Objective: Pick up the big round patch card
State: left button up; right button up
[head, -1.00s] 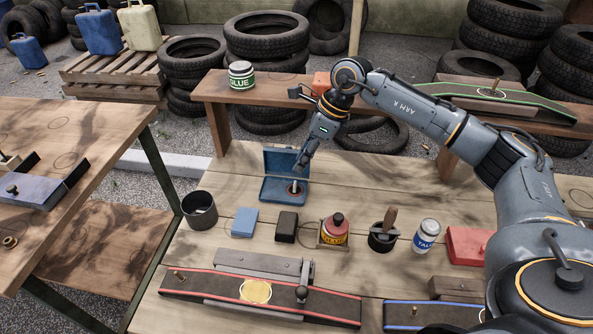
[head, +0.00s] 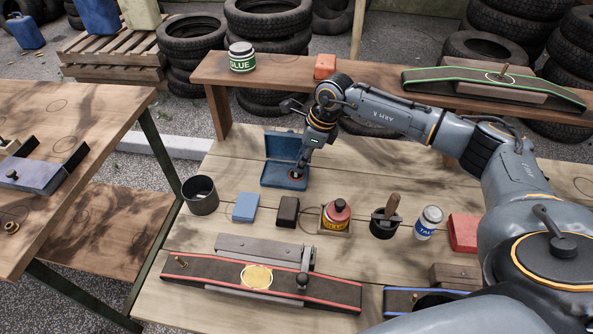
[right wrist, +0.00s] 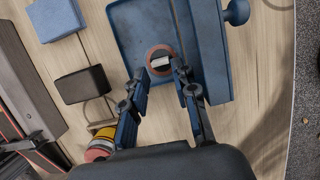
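The round patch card (head: 296,175), with a reddish-orange rim, lies in the right part of the open blue tin (head: 268,180) on the wooden bench. My right gripper (head: 300,171) is low over the tin. In the right wrist view my right gripper (right wrist: 161,73) is open, with its fingertips to either side of the card's near edge. Whether they touch it I cannot tell. My left gripper is not in view.
A shelf (head: 270,75) with a glue pot (head: 242,57) runs behind.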

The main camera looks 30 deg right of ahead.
jog(key=x, duration=0.3)
jog(key=shift+w+a, duration=0.1)
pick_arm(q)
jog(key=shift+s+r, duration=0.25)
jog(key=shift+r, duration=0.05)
pick_arm(e)
jog(key=c, duration=0.4)
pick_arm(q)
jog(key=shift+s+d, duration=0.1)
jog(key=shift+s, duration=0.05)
pick_arm(e)
jog(key=shift+r, duration=0.1)
